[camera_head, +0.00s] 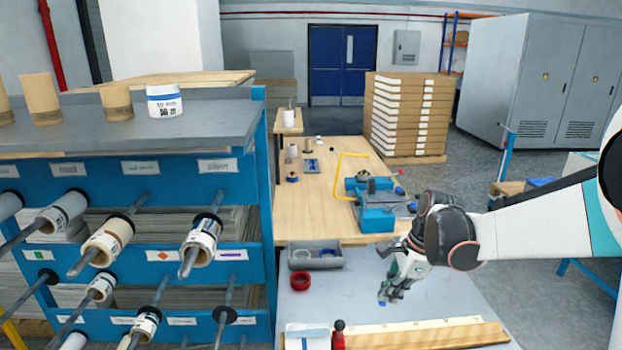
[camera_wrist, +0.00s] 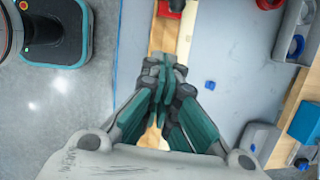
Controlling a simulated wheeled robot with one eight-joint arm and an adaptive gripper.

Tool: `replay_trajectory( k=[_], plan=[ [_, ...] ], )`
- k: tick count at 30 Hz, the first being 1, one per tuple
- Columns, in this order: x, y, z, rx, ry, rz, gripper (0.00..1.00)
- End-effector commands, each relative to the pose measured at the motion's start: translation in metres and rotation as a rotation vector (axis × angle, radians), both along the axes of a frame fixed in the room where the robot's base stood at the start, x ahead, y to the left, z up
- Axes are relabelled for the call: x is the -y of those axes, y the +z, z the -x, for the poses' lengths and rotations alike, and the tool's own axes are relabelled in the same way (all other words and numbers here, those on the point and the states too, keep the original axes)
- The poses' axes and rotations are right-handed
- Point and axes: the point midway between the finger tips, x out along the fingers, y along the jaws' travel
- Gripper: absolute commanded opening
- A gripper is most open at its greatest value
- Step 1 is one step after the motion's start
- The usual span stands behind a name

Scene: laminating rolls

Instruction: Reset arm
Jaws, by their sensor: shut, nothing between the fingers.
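My gripper (camera_head: 388,292) hangs at the end of my arm over the right part of the grey work surface (camera_head: 435,296) in the head view. In the wrist view my gripper (camera_wrist: 165,68) is shut, its teal and grey fingers together with nothing between them. A wooden strip (camera_head: 430,336) lies along the near edge of the work surface. It also shows beyond and under the fingers in the wrist view (camera_wrist: 163,37). Part of the strip is hidden by the fingers there.
A blue rack (camera_head: 265,230) with rolls on rods stands at left. A grey bin (camera_head: 315,262), a red tape roll (camera_head: 300,281) and a red-handled tool (camera_head: 339,336) are on the grey surface. A blue machine (camera_head: 376,213) stands on the wooden table behind. Stacked boxes (camera_head: 410,115) stand farther back.

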Motion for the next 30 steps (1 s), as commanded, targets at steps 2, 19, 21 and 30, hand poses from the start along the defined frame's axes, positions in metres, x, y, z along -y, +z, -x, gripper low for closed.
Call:
replay_trajectory(
  k=[2, 19, 21, 30],
  plan=[
    [-0.005, 0.016, 0.015, 0.053, 0.089, 0.031, 0.0],
    [-0.017, 0.087, 0.126, 0.426, 0.837, 0.379, 0.0],
    [-0.017, 0.09, 0.139, 0.463, 0.93, 0.431, 0.0],
    [-0.018, 0.091, 0.19, 0.577, 1.314, 0.663, 0.0]
  ],
)
